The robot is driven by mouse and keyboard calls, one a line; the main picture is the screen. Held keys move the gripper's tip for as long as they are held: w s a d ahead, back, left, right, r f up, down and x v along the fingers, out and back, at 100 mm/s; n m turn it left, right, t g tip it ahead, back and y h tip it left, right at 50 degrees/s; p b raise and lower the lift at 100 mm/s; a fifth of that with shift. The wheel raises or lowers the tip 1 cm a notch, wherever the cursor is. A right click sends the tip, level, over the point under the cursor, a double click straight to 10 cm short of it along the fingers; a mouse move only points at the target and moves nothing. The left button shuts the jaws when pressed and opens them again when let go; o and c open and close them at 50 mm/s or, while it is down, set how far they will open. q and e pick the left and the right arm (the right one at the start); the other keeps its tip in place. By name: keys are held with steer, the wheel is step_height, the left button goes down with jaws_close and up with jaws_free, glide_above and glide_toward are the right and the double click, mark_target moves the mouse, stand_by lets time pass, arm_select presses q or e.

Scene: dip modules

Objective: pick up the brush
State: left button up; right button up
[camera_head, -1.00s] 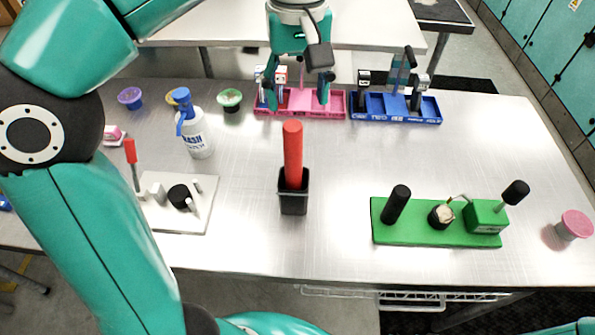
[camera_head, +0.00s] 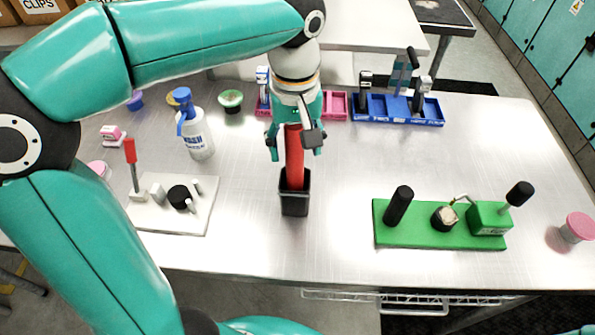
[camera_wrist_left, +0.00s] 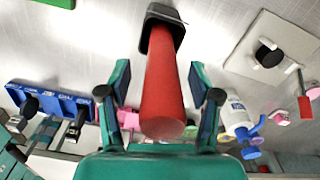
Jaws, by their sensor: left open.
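The brush shows as a thick red handle (camera_head: 294,155) standing upright in a black square holder (camera_head: 295,196) at the middle of the table. Its lower end is hidden inside the holder. My left gripper (camera_head: 296,145) is open at the upper part of the red handle. In the left wrist view the red handle (camera_wrist_left: 162,95) lies between the two spread fingers (camera_wrist_left: 162,92), with a gap on each side. The black holder (camera_wrist_left: 163,20) is beyond it. My right gripper is not in view.
A green board (camera_head: 420,236) with black knobs is at right. Pink (camera_head: 336,104) and blue (camera_head: 378,112) trays are behind.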

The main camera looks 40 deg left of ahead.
arm_select(q)
jaws_close()
stand_by(0.3)
steer(key=shift+r, duration=0.1)
steer(key=shift+r, duration=0.8)
step_height(320, 180, up, 18)
steer(key=p, duration=0.4)
steer(key=shift+r, duration=0.15)
